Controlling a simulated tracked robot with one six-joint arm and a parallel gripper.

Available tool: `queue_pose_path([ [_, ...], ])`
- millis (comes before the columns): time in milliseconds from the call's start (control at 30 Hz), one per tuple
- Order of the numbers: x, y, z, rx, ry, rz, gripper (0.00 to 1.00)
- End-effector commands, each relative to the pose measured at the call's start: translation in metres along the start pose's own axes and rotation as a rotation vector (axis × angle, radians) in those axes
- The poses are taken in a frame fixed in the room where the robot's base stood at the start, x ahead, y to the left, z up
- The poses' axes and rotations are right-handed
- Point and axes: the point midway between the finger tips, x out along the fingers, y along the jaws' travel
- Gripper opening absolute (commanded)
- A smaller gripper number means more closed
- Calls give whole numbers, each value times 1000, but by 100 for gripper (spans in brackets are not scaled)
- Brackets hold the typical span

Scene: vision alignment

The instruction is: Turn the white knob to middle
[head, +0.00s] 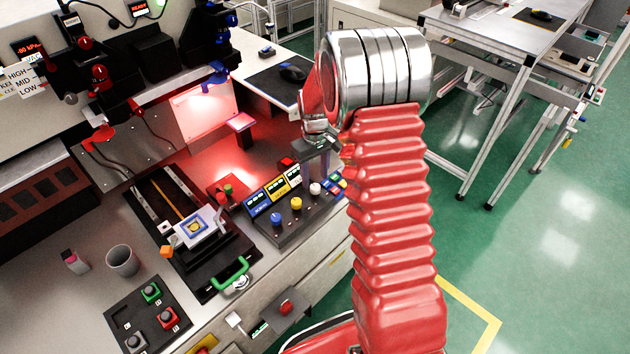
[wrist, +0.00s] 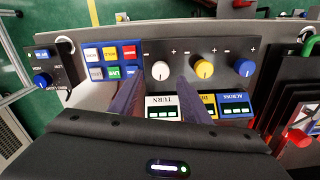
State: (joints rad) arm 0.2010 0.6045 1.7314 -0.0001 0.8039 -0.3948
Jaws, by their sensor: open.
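The white knob (wrist: 160,70) sits on a dark control panel (wrist: 212,48), above a white display box marked TURN (wrist: 176,108) in the wrist view. It also shows in the head view (head: 315,188), at the right end of a row of knobs. My gripper (wrist: 157,90) is open, its two dark fingers reaching toward the knob, one to its lower left and one to its lower right. The knob looks clear of both fingers. Its pointer setting is too small to read. In the head view my arm partly hides the gripper.
A yellow knob (wrist: 204,69) and a blue knob (wrist: 243,67) stand right of the white one in the wrist view. A block of coloured buttons (wrist: 112,60) lies to its left. A green handle (head: 230,274) and a grey cup (head: 122,261) are left of the panel in the head view.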

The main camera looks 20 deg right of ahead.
Motion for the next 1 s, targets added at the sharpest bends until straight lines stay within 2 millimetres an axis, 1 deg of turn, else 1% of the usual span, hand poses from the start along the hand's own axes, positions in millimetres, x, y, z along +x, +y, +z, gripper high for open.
queue_pose_path([
  [33, -10, 0, -1, 0, 4, 2, 43],
  [100, -23, 0, -1, 0, 4, 2, 43],
  [400, -74, 0, -2, 0, 4, 2, 43],
  [500, -88, 1, -3, 0, 4, 2, 43],
  [600, -96, 1, -2, 0, 3, 1, 43],
  [700, -100, 0, -2, 0, 2, 1, 43],
  [1000, -100, 0, -2, 0, 1, 1, 43],
])
